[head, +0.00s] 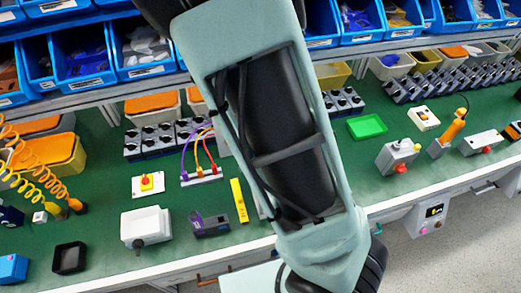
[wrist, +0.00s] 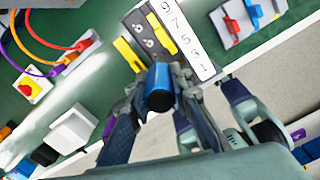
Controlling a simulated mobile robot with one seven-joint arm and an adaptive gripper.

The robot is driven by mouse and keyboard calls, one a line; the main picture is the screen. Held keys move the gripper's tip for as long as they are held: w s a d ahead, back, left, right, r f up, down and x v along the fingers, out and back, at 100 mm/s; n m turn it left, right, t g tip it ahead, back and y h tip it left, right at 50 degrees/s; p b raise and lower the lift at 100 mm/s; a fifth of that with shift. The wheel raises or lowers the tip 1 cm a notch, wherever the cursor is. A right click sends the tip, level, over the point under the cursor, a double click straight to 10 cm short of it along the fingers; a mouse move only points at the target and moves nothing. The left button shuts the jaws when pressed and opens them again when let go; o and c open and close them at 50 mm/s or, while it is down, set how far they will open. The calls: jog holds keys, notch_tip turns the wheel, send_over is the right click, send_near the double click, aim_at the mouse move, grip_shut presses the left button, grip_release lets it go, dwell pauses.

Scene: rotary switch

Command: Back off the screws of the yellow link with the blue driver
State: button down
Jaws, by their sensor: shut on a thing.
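In the head view my arm hides the gripper, the driver and most of the block.
A white strip with printed digits (wrist: 180,42) runs along the block's right side. A red button box (wrist: 34,86), coloured cables (wrist: 52,45) and a white box (wrist: 77,128) lie to the left. Red and blue switches (wrist: 254,12) are at upper right. The bench's front edge is close.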

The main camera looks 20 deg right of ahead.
jog(key=shift+f, duration=0.35)
jog(key=shift+r+n, duration=0.1)
jog(key=shift+n, duration=0.5)
jog(key=n, duration=0.3)
jog(key=shift+n, duration=0.3)
dwell(0.4)
jog(key=n, duration=0.3)
jog(key=shift+n, duration=0.7)
